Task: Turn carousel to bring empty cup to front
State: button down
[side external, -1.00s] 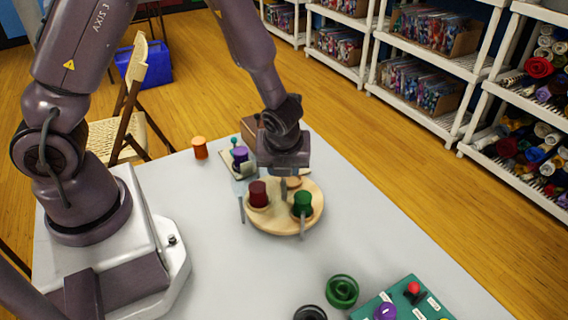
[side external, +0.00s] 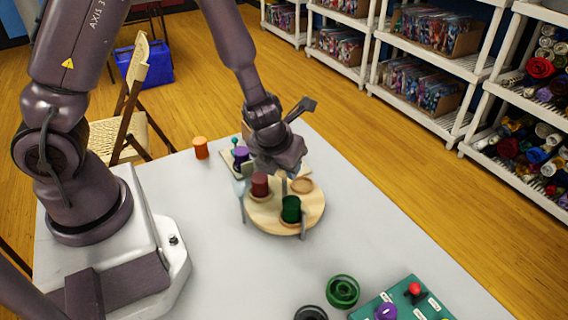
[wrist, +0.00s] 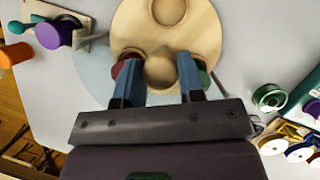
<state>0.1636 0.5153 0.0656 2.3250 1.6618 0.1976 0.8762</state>
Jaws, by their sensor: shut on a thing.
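The round wooden carousel (side external: 262,222) stands on the table; it fills the upper middle of the wrist view (wrist: 125,30). A dark red spool (side external: 260,185) sits at its left and a green spool (side external: 290,209) at its near side in the side view. An empty round cup (side external: 302,185) is at its right; it shows at the top of the wrist view (wrist: 169,9). My gripper (wrist: 160,78) points down over the carousel, its fingers either side of a round wooden knob (wrist: 160,70) at the centre, shut on it. The fingers partly hide both spools.
Thin grey posts (side external: 303,228) stand at the carousel's edge. A board with a purple spool (side external: 241,154) is behind it, with an orange spool (side external: 200,148) farther left. A green ring (side external: 342,291) and a teal board (side external: 372,310) lie at the front right.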

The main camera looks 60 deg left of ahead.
jog(key=shift+r+m+t+h, duration=0.1)
jog(key=shift+m+t+h, duration=0.25)
jog(key=shift+m, duration=1.25)
jog(key=c, duration=0.8)
grip_release()
jog(key=shift+o, duration=0.2)
jog(key=shift+n, duration=0.4)
